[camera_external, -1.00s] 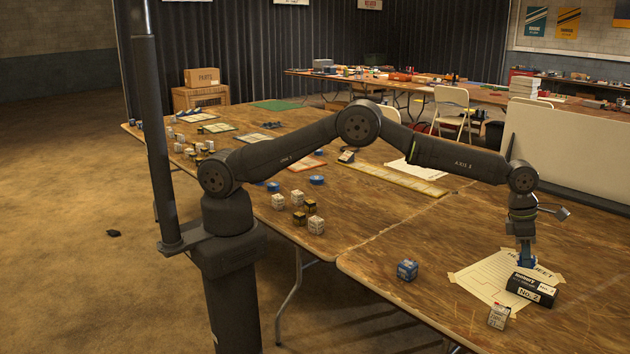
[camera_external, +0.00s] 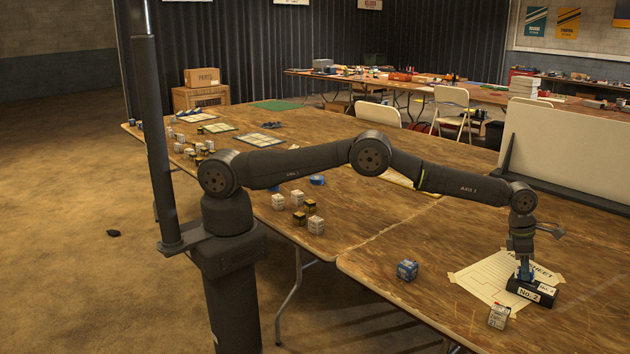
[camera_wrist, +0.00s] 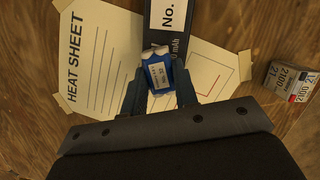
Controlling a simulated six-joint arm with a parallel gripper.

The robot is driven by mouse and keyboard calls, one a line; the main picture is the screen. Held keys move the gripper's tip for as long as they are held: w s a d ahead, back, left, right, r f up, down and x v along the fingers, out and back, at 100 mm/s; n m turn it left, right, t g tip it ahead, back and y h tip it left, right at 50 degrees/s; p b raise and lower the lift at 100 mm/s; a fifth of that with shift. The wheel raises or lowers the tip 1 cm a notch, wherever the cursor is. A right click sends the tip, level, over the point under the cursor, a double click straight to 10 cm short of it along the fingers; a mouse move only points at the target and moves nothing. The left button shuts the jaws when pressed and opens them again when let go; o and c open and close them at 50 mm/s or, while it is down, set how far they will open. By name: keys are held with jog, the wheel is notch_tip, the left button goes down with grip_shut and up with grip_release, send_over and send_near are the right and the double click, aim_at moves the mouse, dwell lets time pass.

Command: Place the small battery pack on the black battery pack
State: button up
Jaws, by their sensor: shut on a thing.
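My gripper (camera_external: 524,275) is at the right of the table, pointing down over the black battery pack (camera_external: 519,290). In the wrist view, my gripper (camera_wrist: 161,92) is shut on a small blue battery pack (camera_wrist: 158,74) with a white label, one finger on each side. The black battery pack (camera_wrist: 178,50), marked "No.", lies flat under and beyond it, partly hidden by the blue pack and fingers. In the external view the blue pack is mostly hidden by the fingers. I cannot tell whether it touches the black pack.
The black pack lies on a taped heat sheet (camera_external: 482,279). A blue small pack (camera_external: 407,270) stands left of the sheet. More small packs (camera_external: 316,225) stand farther left.

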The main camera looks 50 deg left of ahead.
jog(key=shift+f, duration=0.15)
jog(key=o, duration=1)
jog(key=v, duration=1.2)
jog(key=shift+d, duration=0.1)
